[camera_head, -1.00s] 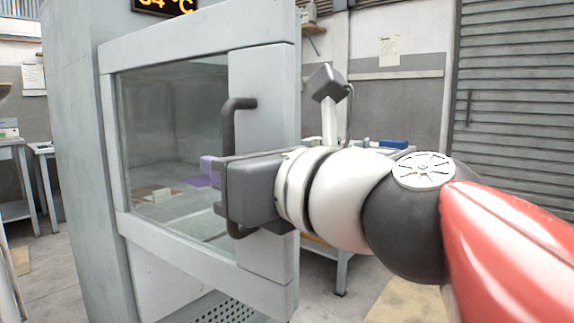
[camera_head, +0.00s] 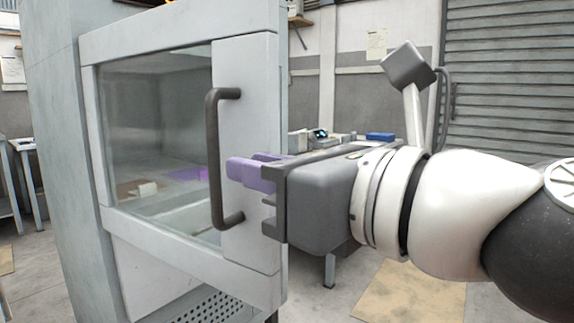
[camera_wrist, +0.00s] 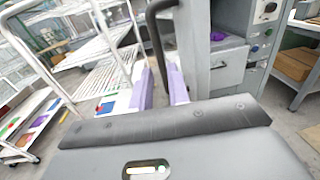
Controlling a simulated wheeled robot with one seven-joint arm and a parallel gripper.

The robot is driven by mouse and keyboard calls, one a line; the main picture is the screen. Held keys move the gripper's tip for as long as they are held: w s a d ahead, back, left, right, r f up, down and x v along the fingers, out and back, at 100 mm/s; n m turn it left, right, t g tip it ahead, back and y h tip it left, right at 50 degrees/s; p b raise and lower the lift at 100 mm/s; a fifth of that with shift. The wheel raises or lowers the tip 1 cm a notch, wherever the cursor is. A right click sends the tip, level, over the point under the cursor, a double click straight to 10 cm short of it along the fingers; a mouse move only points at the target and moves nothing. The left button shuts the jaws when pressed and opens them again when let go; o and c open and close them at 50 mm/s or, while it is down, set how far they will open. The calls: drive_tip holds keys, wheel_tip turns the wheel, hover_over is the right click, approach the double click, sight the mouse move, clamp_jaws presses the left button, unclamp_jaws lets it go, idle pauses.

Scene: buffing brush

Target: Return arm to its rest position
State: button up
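My gripper (camera_head: 250,172) has purple fingers, which also show in the wrist view (camera_wrist: 162,88). They are apart with a visible gap and nothing held between them. In the head view the fingertips are just right of the dark bar handle (camera_head: 213,160) on the grey cabinet door (camera_head: 248,75). The handle also shows beyond the fingers in the wrist view (camera_wrist: 157,35). My gripper appears clear of it. The door has a large glass window (camera_head: 150,130). I cannot tell exactly how far the door stands from its frame.
A table with a blue box (camera_head: 380,137) and small devices stands behind my arm. A grey roller shutter (camera_head: 500,90) is at the back right. In the wrist view, a white wire rack (camera_wrist: 100,50) is at left and shelving with a brown box (camera_wrist: 294,65) at right.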

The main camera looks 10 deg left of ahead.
drive_tip(key=w+d+f+n+h, duration=0.1)
drive_tip(key=f+n, duration=0.1)
drive_tip(key=f, duration=0.1)
drive_tip(key=w+d+f+n+h, duration=0.1)
drive_tip(key=f+n, duration=0.1)
drive_tip(key=f, duration=0.2)
drive_tip(key=w+d+f+n+h, duration=0.1)
drive_tip(key=f+h, duration=0.1)
drive_tip(key=f, duration=0.1)
drive_tip(key=shift+w+d+f+n, duration=0.3)
drive_tip(key=shift+d+n, duration=0.1)
drive_tip(key=s+d+f+n+g+h, duration=0.1)
drive_tip(key=d+f+n+g+h, duration=0.1)
drive_tip(key=d+f+n+h, duration=0.3)
drive_tip(key=s+d+f+n+g+h, duration=0.2)
drive_tip(key=d+f+n+h, duration=0.4)
drive_tip(key=d+f+n, duration=0.7)
wheel_tip(320, 180, down, 9)
drive_tip(key=shift+d+r+n, duration=0.2)
drive_tip(key=shift+d+n, duration=0.2)
drive_tip(key=shift+d, duration=0.2)
